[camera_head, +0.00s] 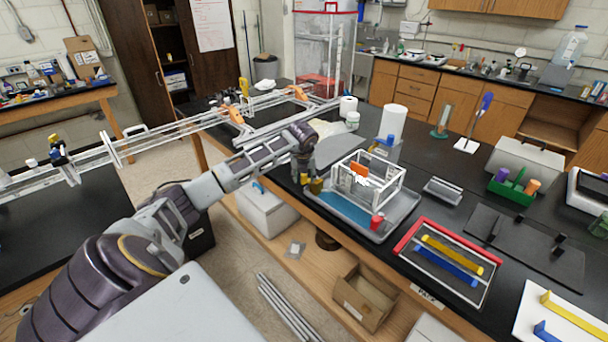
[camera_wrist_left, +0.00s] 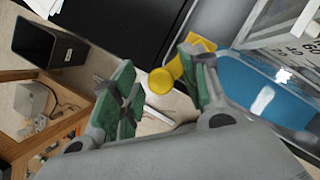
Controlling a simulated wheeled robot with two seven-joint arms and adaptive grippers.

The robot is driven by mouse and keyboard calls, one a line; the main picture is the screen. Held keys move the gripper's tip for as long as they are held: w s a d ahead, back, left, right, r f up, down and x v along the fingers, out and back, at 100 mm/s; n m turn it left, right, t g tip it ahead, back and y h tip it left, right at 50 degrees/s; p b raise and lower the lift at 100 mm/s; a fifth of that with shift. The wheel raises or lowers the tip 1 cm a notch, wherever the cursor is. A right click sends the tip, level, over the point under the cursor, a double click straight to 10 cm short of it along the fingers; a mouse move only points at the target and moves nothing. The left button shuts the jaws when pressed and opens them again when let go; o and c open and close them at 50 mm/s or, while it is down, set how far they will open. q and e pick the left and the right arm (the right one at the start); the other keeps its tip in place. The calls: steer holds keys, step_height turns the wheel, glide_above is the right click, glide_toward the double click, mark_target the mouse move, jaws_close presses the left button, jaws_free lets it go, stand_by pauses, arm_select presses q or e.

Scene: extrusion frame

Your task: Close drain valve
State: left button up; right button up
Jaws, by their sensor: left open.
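The drain valve (camera_wrist_left: 161,81), a yellow part with a round end and an arm, shows in the left wrist view beside the tray corner. In the head view its yellow (camera_head: 315,186) shows just below my left gripper (camera_head: 303,172). My left gripper, with green finger pads, is open in the wrist view (camera_wrist_left: 155,88). The round end appears between the fingertips, nearer the right finger, which partly hides the arm. I cannot tell whether they touch. The grey tray (camera_head: 405,212) holds blue liquid (camera_head: 345,211). My right gripper is not in view.
A white extrusion frame (camera_head: 397,187) with an orange part (camera_head: 360,170) stands in the tray. A red cylinder (camera_head: 376,221) is at its front edge. Below is a cardboard box (camera_head: 364,302).

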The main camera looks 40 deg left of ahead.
arm_select(q)
steer(key=shift+f, duration=0.25)
steer(key=shift+c, duration=0.3)
steer(key=shift+a, duration=0.1)
jaws_close()
